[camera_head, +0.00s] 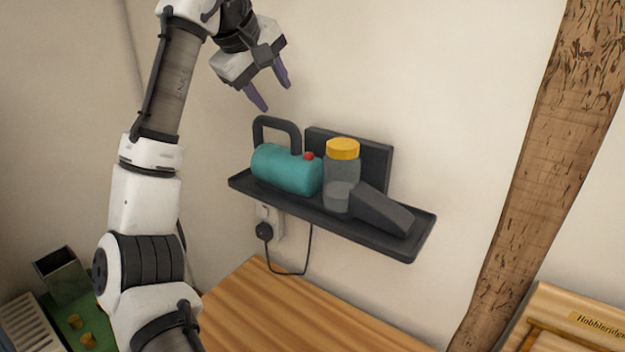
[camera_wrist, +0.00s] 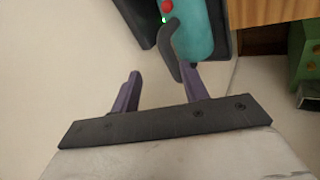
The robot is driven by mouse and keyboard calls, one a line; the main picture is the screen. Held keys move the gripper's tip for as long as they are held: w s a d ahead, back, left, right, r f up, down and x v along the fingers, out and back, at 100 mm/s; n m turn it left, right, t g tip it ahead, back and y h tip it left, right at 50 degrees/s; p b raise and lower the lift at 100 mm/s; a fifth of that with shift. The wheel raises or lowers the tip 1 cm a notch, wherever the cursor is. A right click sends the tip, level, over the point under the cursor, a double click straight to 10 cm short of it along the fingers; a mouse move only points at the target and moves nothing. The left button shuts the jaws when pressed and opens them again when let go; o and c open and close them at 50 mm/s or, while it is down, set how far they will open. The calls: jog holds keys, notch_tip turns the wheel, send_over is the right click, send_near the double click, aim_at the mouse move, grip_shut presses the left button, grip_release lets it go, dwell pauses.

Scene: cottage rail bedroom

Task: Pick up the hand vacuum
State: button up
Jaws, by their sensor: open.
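The hand vacuum (camera_head: 288,170) has a teal body, a dark loop handle on top, a red button, a clear bin with a yellow ring and a dark nozzle. It rests on a dark wall shelf (camera_head: 330,229), nozzle to the right. In the wrist view the teal body (camera_wrist: 193,38) and handle show at the top, the handle's end close to the right finger in the picture; I cannot tell if they touch. My gripper (camera_head: 272,95) is open and empty, above the handle in the head view. Its two purple fingers also show in the wrist view (camera_wrist: 160,88).
A cable runs from the shelf to a wall socket (camera_head: 268,228). A wooden surface (camera_head: 270,310) lies below. A wooden post (camera_head: 540,150) stands to the right, and a dark open box (camera_head: 62,275) is at lower left. The wall above the shelf is bare.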

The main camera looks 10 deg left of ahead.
aim_at(280, 120)
jog(key=f+n, duration=0.1)
jog(key=w+f, duration=0.1)
jog(key=f, duration=0.1)
jog(key=w+a+f+n+p, duration=0.1)
jog(key=shift+w+f+n+g+h, duration=0.1)
jog(key=shift+f+n+g+h, duration=0.2)
jog(key=shift+f, duration=0.1)
jog(key=shift+w+p+x, duration=0.15)
jog(key=shift+p+x, duration=0.5)
jog(key=shift+x, duration=0.7)
jog(key=shift+w+p+x, duration=0.2)
jog(key=shift+p+x, duration=0.45)
jog(key=shift+x, duration=0.7)
jog(key=shift+a+r, duration=0.1)
jog(key=shift+r, duration=0.2)
grip_shut()
